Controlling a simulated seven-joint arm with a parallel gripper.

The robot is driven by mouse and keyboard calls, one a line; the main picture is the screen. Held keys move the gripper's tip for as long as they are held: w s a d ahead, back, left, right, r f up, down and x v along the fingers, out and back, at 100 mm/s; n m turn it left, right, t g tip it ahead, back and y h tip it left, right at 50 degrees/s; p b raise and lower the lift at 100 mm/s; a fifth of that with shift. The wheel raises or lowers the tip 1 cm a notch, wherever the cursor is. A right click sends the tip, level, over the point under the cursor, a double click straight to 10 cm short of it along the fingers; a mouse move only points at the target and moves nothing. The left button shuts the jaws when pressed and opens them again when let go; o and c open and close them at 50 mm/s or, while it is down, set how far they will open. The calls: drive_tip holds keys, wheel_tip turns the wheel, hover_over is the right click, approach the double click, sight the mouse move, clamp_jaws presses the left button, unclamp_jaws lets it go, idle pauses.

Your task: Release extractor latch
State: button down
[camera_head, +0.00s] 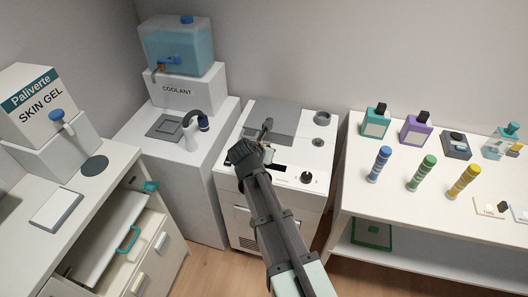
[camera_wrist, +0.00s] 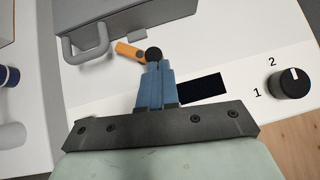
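The extractor is the white cabinet (camera_head: 236,182) in the middle of the head view, with a grey lid (camera_head: 275,118) on top. In the wrist view, an orange latch lever (camera_wrist: 127,49) ends in a black ball knob (camera_wrist: 153,54) beside the lid's grey handle (camera_wrist: 85,48). My gripper (camera_wrist: 154,66) has its blue fingers close together, with the tips right at the near side of the knob. The knob's round outline shows beyond the tips; I cannot tell whether they touch it.
A black dial (camera_wrist: 290,83) marked 1 and 2 and a dark display (camera_wrist: 203,88) sit on the extractor's front panel. The coolant unit (camera_head: 190,90) stands to the left. A white table (camera_head: 400,205) with bottles and coloured cylinders stands to the right.

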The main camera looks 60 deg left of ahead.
drive_tip(key=shift+a, duration=0.15)
drive_tip(key=shift+s+a, duration=0.2)
drive_tip(key=shift+a, duration=0.5)
drive_tip(key=shift+s+d, duration=0.4)
drive_tip(key=s+d, duration=0.1)
drive_tip(key=s+d+r, duration=0.1)
drive_tip(key=s+d, duration=0.1)
drive_tip(key=v, duration=0.8)
drive_tip(key=shift+d+r, duration=0.3)
